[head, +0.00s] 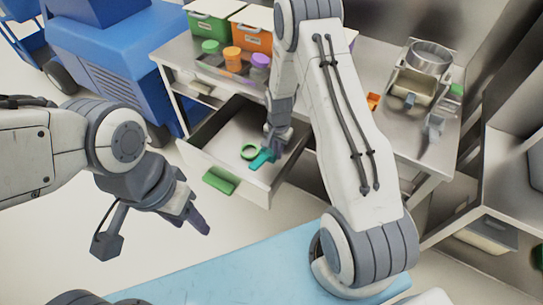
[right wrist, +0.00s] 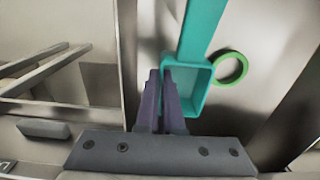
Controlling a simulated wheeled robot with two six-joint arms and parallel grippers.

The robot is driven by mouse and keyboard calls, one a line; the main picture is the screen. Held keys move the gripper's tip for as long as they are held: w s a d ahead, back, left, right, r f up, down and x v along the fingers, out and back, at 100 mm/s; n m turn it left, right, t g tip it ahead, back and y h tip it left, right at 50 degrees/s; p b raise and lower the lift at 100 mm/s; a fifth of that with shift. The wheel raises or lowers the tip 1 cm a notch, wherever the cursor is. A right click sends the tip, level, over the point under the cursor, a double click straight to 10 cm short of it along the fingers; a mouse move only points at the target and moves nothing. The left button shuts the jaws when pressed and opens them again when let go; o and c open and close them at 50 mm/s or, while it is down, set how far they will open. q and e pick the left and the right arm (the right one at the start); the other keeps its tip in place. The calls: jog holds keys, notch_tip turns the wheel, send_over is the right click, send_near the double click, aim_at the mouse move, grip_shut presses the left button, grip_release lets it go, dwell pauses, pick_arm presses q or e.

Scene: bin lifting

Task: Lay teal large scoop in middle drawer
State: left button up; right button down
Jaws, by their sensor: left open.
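The teal large scoop (head: 262,160) is inside the open drawer (head: 213,133), under the workbench. My right gripper (head: 274,148) reaches down into the drawer at the scoop. In the right wrist view, the fingers (right wrist: 163,100) are close together on the side wall of the scoop (right wrist: 196,80), with its handle pointing away. Whether the scoop touches the drawer floor is hard to tell. My left gripper (head: 197,215) is open and empty, in front of the drawer and away from it.
A green ring (head: 249,152) lies in the drawer beside the scoop; it also shows in the right wrist view (right wrist: 231,68). The drawer front has a green handle (head: 218,181). A blue machine (head: 115,60) stands left.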

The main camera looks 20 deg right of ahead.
aim_at(277, 169)
notch_tip(277, 169, down, 5)
jog(key=shift+f+p, duration=0.15)
jog(key=shift+p, duration=0.2)
jog(key=shift+f, duration=0.25)
jog(key=shift+f, duration=0.2)
jog(key=c, duration=1.1)
grip_release()
jog(key=shift+o, duration=0.2)
jog(key=shift+r, duration=0.1)
